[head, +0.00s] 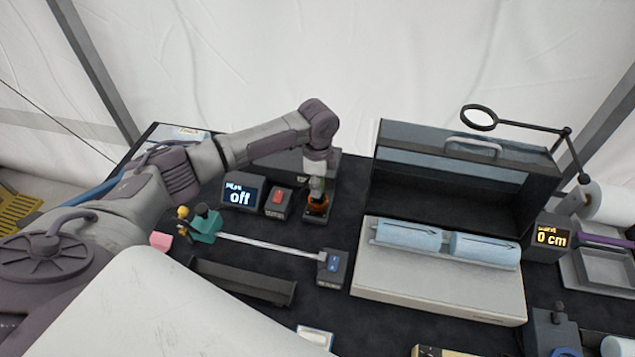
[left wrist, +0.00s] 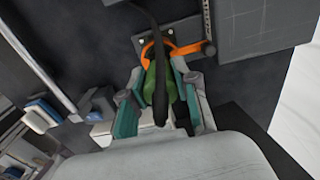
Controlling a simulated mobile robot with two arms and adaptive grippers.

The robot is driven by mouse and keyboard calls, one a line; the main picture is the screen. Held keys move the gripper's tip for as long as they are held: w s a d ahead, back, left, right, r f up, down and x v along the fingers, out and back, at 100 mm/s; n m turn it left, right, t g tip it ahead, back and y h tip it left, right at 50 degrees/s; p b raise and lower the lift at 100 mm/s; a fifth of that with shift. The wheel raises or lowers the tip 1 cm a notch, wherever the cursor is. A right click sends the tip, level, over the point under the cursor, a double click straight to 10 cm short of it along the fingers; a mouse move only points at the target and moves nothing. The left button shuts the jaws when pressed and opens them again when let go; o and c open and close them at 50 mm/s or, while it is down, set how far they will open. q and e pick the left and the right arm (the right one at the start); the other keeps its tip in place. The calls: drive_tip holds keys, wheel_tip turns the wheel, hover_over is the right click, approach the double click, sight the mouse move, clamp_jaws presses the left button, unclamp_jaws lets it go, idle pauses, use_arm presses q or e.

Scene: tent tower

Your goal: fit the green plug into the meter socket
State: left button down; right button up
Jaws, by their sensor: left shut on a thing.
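My left gripper (head: 317,190) points down over a small dark stand with an orange part (head: 316,206) near the middle of the bench. In the left wrist view its teal-padded fingers (left wrist: 158,95) are shut on the green plug (left wrist: 149,84). A thick black cable crosses in front of the plug. An orange band (left wrist: 190,48) shows just beyond the plug; I cannot tell whether they touch. In the head view the gripper mostly hides the plug. I cannot make out the meter socket for certain. My right gripper is not in view.
Left of the gripper stand a display reading "off" (head: 241,193) and a red-switch box (head: 278,203). A pale rod runs to a blue-faced block (head: 332,268). An open case (head: 440,285) holds two blue rolls at right. A "0 cm" display (head: 551,238) stands beyond it.

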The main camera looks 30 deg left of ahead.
use_arm(q)
drive_tip(key=shift+p, duration=0.7)
idle(0.8)
drive_tip(key=shift+f+b, duration=0.85)
drive_tip(key=shift+f, duration=0.6)
drive_tip(key=c, duration=0.8)
unclamp_jaws()
drive_tip(key=shift+r, duration=0.1)
wheel_tip(320, 180, up, 12)
drive_tip(key=shift+f, duration=0.1)
